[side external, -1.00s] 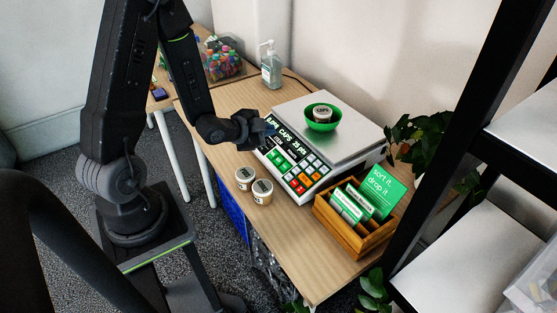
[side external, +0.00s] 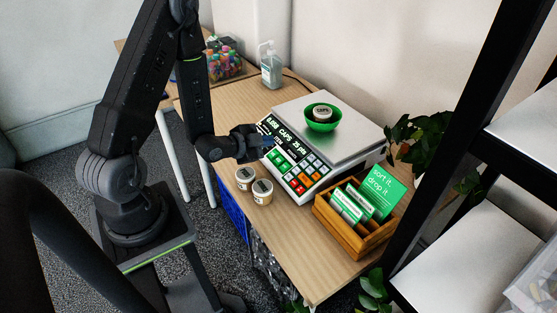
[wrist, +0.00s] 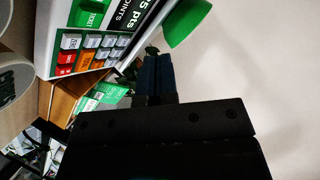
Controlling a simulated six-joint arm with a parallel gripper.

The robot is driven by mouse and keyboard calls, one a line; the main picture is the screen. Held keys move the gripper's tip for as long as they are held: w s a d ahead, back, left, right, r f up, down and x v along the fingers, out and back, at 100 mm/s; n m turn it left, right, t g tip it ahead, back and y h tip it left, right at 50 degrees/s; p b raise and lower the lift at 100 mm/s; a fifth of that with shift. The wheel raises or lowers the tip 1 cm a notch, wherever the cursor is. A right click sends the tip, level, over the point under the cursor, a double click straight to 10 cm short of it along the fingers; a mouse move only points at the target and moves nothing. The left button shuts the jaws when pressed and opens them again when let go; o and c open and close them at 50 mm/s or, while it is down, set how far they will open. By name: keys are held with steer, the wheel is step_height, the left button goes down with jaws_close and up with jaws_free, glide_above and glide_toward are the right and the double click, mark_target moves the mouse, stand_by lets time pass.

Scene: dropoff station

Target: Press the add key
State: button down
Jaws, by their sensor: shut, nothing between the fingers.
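The scale (side external: 345,140) has a sloped front panel with a dark display that reads something like "CAPS 25 pts" and a keypad (side external: 300,175) with green, red, orange and grey keys. The keypad also shows at the upper left in the wrist view (wrist: 90,48). The key labels are too small to tell which is the add key. My gripper (side external: 268,143) is shut and empty, at the left edge of the front panel. In the wrist view its dark blue fingertips (wrist: 155,68) are to the right of the keys. I cannot tell any contact.
A green bowl (side external: 322,126) with a small jar stands on the scale's plate. Two jars (side external: 262,191) stand in front of the keypad. A wooden box (side external: 340,227) with green-and-white cards is at the right. A pump bottle (side external: 270,68) stands behind.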

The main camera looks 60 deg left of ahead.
steer(key=shift+w+f, duration=0.45)
steer(key=shift+f, duration=0.55)
steer(key=shift+w+f, duration=0.45)
steer(key=shift+f, duration=0.55)
steer(key=shift+w+f, duration=0.45)
steer(key=shift+f, duration=0.55)
steer(key=shift+w+f, duration=0.15)
steer(key=shift+f, duration=0.2)
steer(key=shift+w+f, duration=0.15)
steer(key=shift+f, duration=0.2)
stand_by(0.6)
steer(key=shift+s+r, duration=0.35)
steer(key=shift+r, duration=0.4)
steer(key=shift+s+r, duration=0.35)
steer(key=shift+r, duration=0.4)
steer(key=shift+s+r, duration=0.3)
steer(key=shift+r, duration=0.45)
steer(key=shift+s+r, duration=0.35)
steer(key=shift+r, duration=0.4)
